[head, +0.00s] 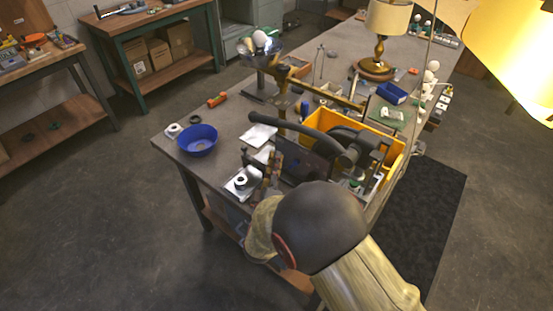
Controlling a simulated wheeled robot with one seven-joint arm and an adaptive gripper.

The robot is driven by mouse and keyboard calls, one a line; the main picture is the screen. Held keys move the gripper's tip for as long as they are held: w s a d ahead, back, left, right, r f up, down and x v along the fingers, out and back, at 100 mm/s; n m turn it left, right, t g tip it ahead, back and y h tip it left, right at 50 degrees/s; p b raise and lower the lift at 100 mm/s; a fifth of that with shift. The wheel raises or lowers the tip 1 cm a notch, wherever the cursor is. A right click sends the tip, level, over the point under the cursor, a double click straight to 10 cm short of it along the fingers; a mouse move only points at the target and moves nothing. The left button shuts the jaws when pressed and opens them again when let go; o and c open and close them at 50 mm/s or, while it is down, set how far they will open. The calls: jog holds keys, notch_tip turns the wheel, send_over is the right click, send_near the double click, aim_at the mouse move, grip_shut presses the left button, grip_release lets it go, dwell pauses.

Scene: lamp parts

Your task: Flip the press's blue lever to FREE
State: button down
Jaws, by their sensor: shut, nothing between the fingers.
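The press appears to be the dark machine (300,158) near the front edge of the workbench, with a long curved dark handle (285,123) reaching left. A brass-coloured upright (283,90) rises beside it. I cannot make out the blue lever or any FREE marking; the press's near side is partly covered by my arm. My arm's dark rounded joint and pale yellow links fill the lower middle, close in front of the press. I cannot pick out my gripper, which seems hidden behind the arm or among the dark parts.
A yellow bin (400,152) stands right of the press on the workbench (218,105). A blue bowl (198,140) sits at the left corner. A small blue bin (392,93) and a lamp (387,20) stand farther back. Floor left of the bench is clear.

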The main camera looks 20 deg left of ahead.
jog(key=f+p+v, duration=0.1)
jog(key=v, duration=0.7)
jog(key=shift+w, duration=0.2)
jog(key=shift+a, duration=0.15)
jog(key=shift+f, duration=0.1)
